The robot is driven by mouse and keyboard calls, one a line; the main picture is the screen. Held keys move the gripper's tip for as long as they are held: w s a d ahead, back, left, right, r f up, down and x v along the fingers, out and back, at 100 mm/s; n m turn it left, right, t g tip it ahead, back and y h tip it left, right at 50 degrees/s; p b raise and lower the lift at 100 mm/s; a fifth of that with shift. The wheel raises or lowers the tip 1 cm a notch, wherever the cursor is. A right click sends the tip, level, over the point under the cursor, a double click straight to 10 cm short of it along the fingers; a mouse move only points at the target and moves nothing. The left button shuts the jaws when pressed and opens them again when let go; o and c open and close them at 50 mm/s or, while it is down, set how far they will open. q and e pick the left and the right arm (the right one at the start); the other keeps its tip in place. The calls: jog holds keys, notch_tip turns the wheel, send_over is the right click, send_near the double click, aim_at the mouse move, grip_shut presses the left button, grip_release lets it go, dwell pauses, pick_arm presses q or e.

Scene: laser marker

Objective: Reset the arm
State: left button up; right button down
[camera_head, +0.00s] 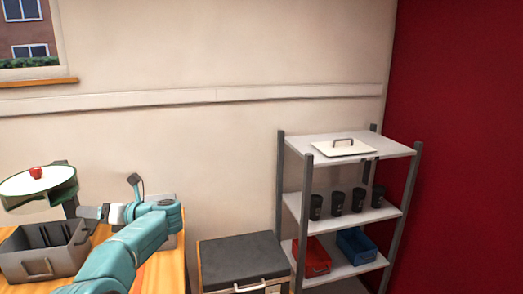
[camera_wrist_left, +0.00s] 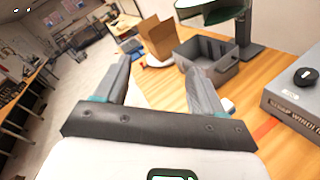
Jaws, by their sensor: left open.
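My left arm, teal, comes in from the lower left in the head view. My left gripper (camera_head: 92,212) is over the wooden table (camera_head: 165,272), beside a grey bin. In the left wrist view, the two fingers of my left gripper (camera_wrist_left: 158,72) stand wide apart with nothing between them. Its fingers point toward the grey bin (camera_wrist_left: 222,76) and a brown cardboard box (camera_wrist_left: 157,37) and touch neither. My right gripper shows in neither view.
The grey bin (camera_head: 40,264) and a round green-and-white stand (camera_head: 20,188) with a small red item are near my left gripper. A grey box with a black knob (camera_wrist_left: 304,76) is at the right. A shelf (camera_head: 393,213) holds several black cups and red and blue bins.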

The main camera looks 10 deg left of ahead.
pick_arm(q)
jog(key=w+d+f+m+t+h, duration=0.1)
jog(key=w+d+f+m+t, duration=0.2)
jog(key=w+f+m+t, duration=0.25)
jog(key=w+d+f+m+t, duration=0.3)
jog(key=w+f+m, duration=0.1)
jog(key=f+m, duration=0.35)
jog(key=s+d+f+m+t+h+b, duration=0.1)
jog(key=s+d+f+m+t+h, duration=0.15)
jog(key=d+f+m+h, duration=1.05)
jog(key=s+d+f+m+g+h+b, duration=0.1)
jog(key=s+d+f+m+g+h, duration=0.1)
jog(key=s+d+f+m, duration=0.55)
jog(key=s+d+f+m+g+h, duration=0.1)
jog(key=s+d+f+m, duration=0.45)
jog(key=d+f, duration=0.4)
jog(key=s+d+f+m+g+h, duration=0.2)
jog(key=s+d+m+g, duration=0.1)
jog(key=s, duration=0.8)
jog(key=s+d+f+m+g+h, duration=0.2)
jog(key=s+d+m+g, duration=0.1)
jog(key=s, duration=0.8)
jog(key=shift+d+f+m+g+b, duration=0.3)
jog(key=shift+d+m+g, duration=0.1)
jog(key=shift+m, duration=0.1)
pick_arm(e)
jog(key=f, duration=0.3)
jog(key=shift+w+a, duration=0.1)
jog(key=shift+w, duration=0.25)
